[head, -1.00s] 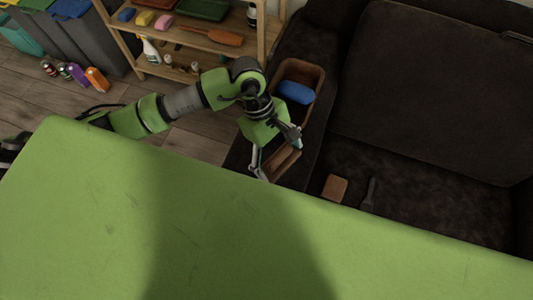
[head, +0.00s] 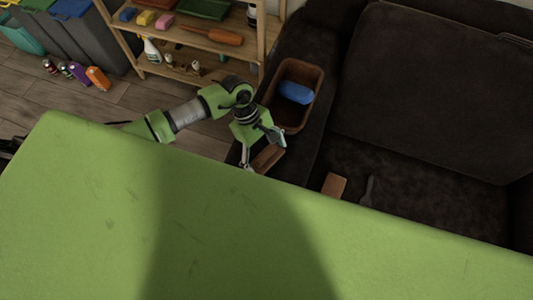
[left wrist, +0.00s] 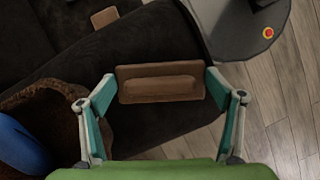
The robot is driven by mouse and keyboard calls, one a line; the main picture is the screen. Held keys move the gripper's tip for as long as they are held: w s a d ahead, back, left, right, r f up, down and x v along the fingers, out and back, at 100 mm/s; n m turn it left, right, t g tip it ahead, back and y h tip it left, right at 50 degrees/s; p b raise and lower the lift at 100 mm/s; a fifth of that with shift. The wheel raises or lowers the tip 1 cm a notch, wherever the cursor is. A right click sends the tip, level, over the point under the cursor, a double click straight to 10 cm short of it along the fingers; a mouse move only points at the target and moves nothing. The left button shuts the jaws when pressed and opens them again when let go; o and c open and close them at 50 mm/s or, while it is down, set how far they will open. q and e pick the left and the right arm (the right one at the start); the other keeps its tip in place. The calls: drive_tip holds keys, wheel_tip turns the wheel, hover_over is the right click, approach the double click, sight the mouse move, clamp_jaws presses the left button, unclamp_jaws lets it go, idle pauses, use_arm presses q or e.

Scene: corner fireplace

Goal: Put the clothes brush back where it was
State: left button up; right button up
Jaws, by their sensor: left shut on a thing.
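The clothes brush (head: 267,158) is a brown wooden block with a raised grip. My left gripper (head: 261,153) is shut on it, one finger at each end. In the left wrist view the brush (left wrist: 160,88) lies level between the two teal fingertips (left wrist: 161,88). It is over the front part of the dark sofa arm (left wrist: 165,125); whether it touches the arm I cannot tell. My right gripper does not show.
A brown basket (head: 318,78) with a blue thing (head: 295,92) in it stands on the sofa arm behind my gripper. A brown block (head: 334,186) and a dark handled thing (head: 368,190) lie on the seat. A wooden shelf (head: 190,72) stands at the back left.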

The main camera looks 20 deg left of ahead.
use_arm(q)
drive_tip(key=shift+f, duration=0.1)
drive_tip(key=o, duration=1)
drive_tip(key=shift+o, duration=0.2)
drive_tip(key=shift+r, duration=0.25)
drive_tip(key=b+v, duration=0.2)
drive_tip(key=v, duration=0.9)
drive_tip(key=shift+r, duration=0.4)
drive_tip(key=shift+a, duration=0.15)
